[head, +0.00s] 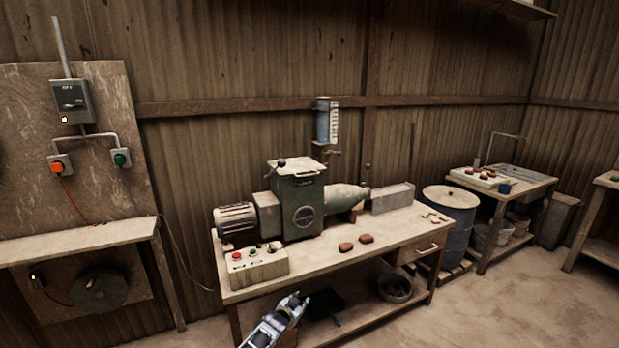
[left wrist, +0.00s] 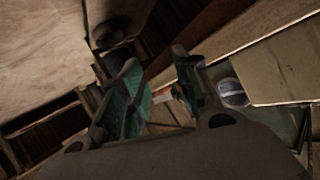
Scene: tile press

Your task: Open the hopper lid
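The green hopper (head: 302,205) is part of the press on the workbench. Its flat lid (head: 297,166) lies across the top and looks closed, with a small dark knob at its back left edge. My left gripper (head: 296,302) is low in front of the bench's front edge, well below and apart from the lid. In the left wrist view my left gripper (left wrist: 158,78) shows two green-padded fingers spread apart with nothing clearly held between them. The lid cannot be made out in that view. My right gripper is not in view.
The workbench (head: 385,240) carries a control box with buttons (head: 255,264), a motor (head: 236,221), reddish clay pieces (head: 346,246) and a metal trough (head: 392,197). A blue drum (head: 452,222) stands to the right. A switch panel (head: 72,100) hangs at the left. Above the lid is free room.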

